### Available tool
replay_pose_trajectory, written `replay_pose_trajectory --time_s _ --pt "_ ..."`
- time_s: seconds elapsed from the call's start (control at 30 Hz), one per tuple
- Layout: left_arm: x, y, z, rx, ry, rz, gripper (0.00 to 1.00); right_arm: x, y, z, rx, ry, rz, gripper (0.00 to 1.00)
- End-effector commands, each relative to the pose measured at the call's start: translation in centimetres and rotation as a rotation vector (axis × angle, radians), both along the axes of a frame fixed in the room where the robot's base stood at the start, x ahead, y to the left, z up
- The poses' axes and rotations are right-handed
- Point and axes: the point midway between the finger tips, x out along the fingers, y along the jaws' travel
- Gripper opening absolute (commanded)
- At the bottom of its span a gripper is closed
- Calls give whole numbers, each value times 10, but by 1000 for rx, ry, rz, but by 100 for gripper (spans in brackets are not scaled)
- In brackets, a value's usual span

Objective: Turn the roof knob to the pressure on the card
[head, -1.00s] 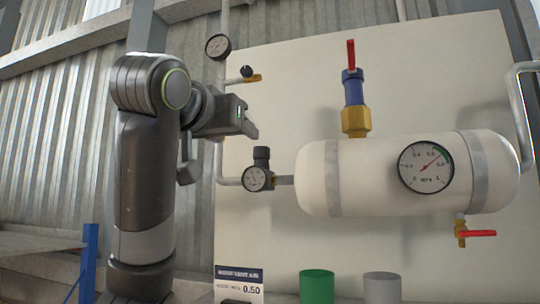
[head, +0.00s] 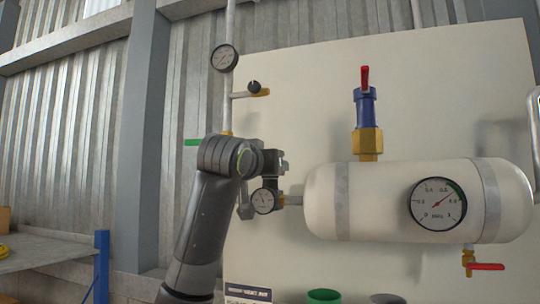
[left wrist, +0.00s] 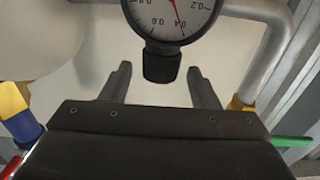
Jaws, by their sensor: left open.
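The regulator (head: 263,201) with its small dial stands on the pipe left of the tank. In the left wrist view its dial (left wrist: 172,18) appears upside down, red needle near 0.4. The black roof knob (left wrist: 162,65) lies ahead of and between the fingertips, with clearance on both sides. In the head view my gripper hides it. My left gripper (head: 281,165) is open at the regulator's top; its fingers also show in the left wrist view (left wrist: 160,72). The card (head: 248,292) is cut off at the bottom edge, its value unreadable now. My right gripper is out of view.
The white tank (head: 385,200) carries a large gauge (head: 438,203), a blue-and-brass valve (head: 366,120) and a red-handled drain (head: 485,267). A green lever (head: 192,142) is close left of my arm. Another black knob (head: 254,87) and gauge (head: 224,58) are above.

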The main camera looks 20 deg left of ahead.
Motion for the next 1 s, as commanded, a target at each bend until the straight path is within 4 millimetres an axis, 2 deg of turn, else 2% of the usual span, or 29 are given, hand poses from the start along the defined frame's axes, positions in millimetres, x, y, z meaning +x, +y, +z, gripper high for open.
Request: replay_pose_trajectory --time_s 0.03,0.2,0.53,0.87,1.0 --pt "6 0 2 0 5 0 55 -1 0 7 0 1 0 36" --pt "17 0 1 1 2 1 55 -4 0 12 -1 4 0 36" --pt "19 0 -1 1 1 1 55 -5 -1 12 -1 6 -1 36" --pt "19 0 -1 1 1 1 13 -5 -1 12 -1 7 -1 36" --pt "19 0 -1 0 1 -3 12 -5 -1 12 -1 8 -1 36"
